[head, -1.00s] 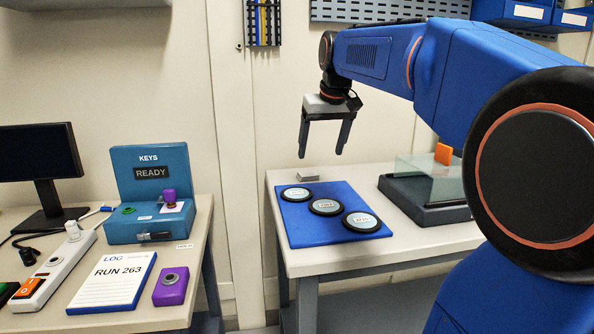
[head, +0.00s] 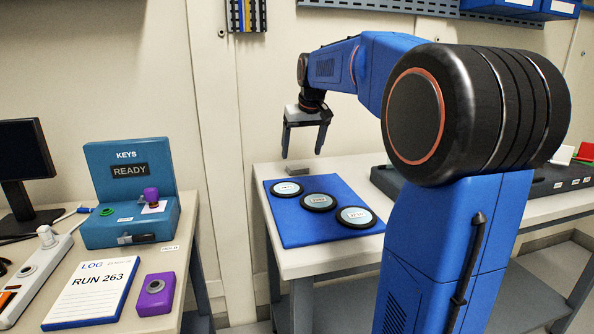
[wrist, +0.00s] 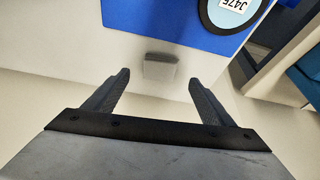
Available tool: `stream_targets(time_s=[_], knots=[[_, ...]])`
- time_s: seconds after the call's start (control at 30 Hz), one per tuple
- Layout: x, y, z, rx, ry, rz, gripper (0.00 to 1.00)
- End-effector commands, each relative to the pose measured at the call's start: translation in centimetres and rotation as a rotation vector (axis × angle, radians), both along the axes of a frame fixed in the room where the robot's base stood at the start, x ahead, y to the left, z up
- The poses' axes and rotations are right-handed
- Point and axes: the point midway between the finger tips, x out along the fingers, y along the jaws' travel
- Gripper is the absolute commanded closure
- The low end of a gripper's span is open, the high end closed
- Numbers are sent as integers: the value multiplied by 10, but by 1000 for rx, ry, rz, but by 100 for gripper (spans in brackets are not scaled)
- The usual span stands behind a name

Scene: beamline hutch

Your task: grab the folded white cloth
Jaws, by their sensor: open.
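A small, pale grey, folded-looking block (head: 286,169) lies on the right-hand table behind the blue mat; it is the only thing here resembling the folded cloth. It also shows in the wrist view (wrist: 160,68), flat on the table, just beyond and between the fingertips. My gripper (head: 302,156) is open and empty, pointing down. In the head view its fingertips appear just above the block and slightly to its right. The wrist view shows both fingers (wrist: 159,77) apart, with nothing between them. No part of the block is covered by the fingers.
The blue mat (head: 290,233) holds three round labelled discs. A dark tray (head: 560,180) stands to the right, partly behind my arm. On the left table are a teal key box (head: 130,225), a log pad (head: 92,292) and a purple button box (head: 157,293). The wall stands close behind.

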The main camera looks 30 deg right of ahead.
Motion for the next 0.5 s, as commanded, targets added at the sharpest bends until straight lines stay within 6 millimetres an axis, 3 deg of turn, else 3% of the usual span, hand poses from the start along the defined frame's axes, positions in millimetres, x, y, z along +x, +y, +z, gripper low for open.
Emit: stream_targets(time_s=[0.5], knots=[[21,-2,-34,1,2,1,23]])
